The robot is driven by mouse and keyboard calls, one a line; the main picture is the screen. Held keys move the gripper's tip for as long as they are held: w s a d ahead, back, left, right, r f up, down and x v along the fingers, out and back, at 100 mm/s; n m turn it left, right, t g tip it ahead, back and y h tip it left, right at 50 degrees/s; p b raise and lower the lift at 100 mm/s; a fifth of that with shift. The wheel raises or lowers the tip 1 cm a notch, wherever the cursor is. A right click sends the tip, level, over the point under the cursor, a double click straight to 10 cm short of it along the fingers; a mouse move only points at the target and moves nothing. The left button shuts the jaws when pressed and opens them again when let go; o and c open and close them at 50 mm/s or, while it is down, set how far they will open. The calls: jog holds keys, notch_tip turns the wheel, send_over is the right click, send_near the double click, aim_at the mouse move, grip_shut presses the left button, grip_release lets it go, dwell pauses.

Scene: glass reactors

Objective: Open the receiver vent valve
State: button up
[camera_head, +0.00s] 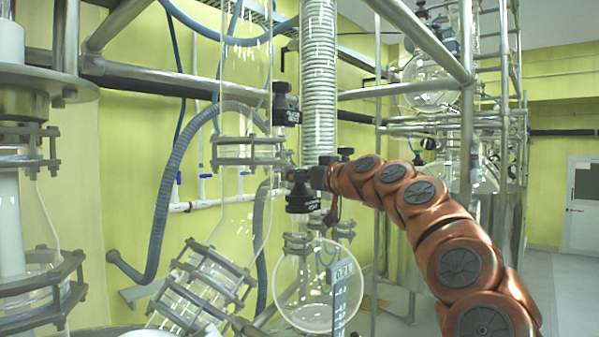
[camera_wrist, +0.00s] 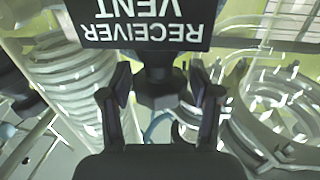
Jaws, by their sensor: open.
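The receiver vent valve shows in the wrist view as a black faceted body (camera_wrist: 160,82) below a black label reading "RECEIVER VENT" (camera_wrist: 145,25), which appears upside down. My gripper (camera_wrist: 160,97) is open, with one finger on each side of the valve body. I cannot tell whether either finger touches it. In the head view, my arm reaches in from the right and my gripper (camera_head: 320,178) is at the black fittings above the round glass receiver flask (camera_head: 303,295). The gripper's dark parts blend with the valve there.
A ribbed vertical column (camera_head: 318,80) rises behind the valve. Metal frame rails (camera_head: 418,35), a blue-grey hose (camera_head: 168,190) and clamped glass flanges (camera_head: 248,150) crowd the area. A tag (camera_head: 342,270) stands before the flask. Open floor lies at the far right.

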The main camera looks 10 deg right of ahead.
jog(key=shift+w, duration=0.2)
jog(key=shift+c, duration=0.2)
jog(key=c, duration=0.9)
jog(key=shift+r+n+g+y+p, duration=0.15)
jog(key=shift+n+g+y+p, duration=0.15)
jog(key=shift+n+y+p, duration=0.15)
jog(key=shift+r+n+g+y+p, duration=0.1)
jog(key=shift+n+g+y+p, duration=0.45)
jog(key=shift+y+p, duration=0.35)
jog(key=shift+n+g+y+p, duration=0.45)
jog(key=shift+n+y+p, duration=0.1)
jog(key=shift+p, duration=0.65)
jog(key=shift+y+p, duration=0.3)
jog(key=shift+p, duration=0.05)
jog(key=shift+n+g+y+p, duration=0.4)
jog(key=shift+n+g+p, duration=0.15)
jog(key=shift+g+p, duration=0.2)
